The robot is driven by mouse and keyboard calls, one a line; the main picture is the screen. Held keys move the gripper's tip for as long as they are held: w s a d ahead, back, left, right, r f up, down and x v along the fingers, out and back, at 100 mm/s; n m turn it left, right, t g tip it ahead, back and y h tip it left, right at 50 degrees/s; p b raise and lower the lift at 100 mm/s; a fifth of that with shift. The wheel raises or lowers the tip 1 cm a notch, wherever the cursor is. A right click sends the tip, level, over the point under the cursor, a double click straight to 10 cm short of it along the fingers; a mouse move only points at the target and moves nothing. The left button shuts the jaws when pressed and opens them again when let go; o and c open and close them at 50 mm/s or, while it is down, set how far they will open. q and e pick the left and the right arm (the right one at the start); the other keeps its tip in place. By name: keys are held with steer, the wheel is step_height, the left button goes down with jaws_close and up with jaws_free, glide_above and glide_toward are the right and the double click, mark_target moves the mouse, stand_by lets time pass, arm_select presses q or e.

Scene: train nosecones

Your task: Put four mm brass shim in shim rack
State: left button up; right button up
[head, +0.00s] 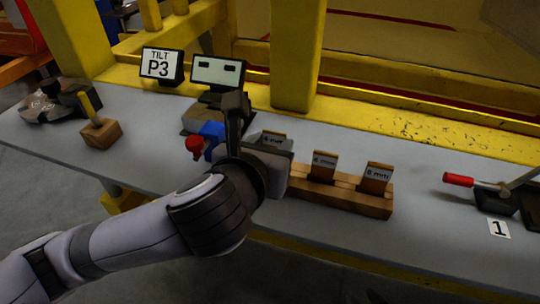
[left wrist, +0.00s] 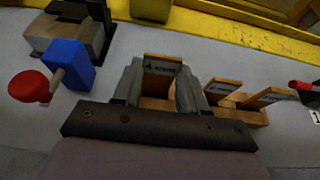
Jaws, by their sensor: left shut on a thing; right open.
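The wooden shim rack (head: 345,200) stands on the grey bench, right of centre in the head view. Two brass-coloured shims stand tilted in it, one marked 6 mm (head: 323,165) and one marked 8 mm (head: 377,177). My left gripper (head: 262,145) is at the rack's left end. In the left wrist view its fingers (left wrist: 160,88) are shut on a brass shim (left wrist: 162,67) with a dark label; that label is only partly legible. The rack's left end shows below this shim, but I cannot tell whether the shim's lower edge touches it. My right gripper is not in view.
A blue block with a red knob (head: 194,146) stands just left of the gripper. A wooden block (head: 101,134) with a yellow upright is further left. A display (head: 218,72) and a TILT P3 sign (head: 161,65) stand behind. A red-handled lever (head: 460,180) is at right.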

arm_select(q)
steer(key=shift+f, duration=0.95)
steer(key=o, duration=1.1)
steer(key=shift+f, duration=0.1)
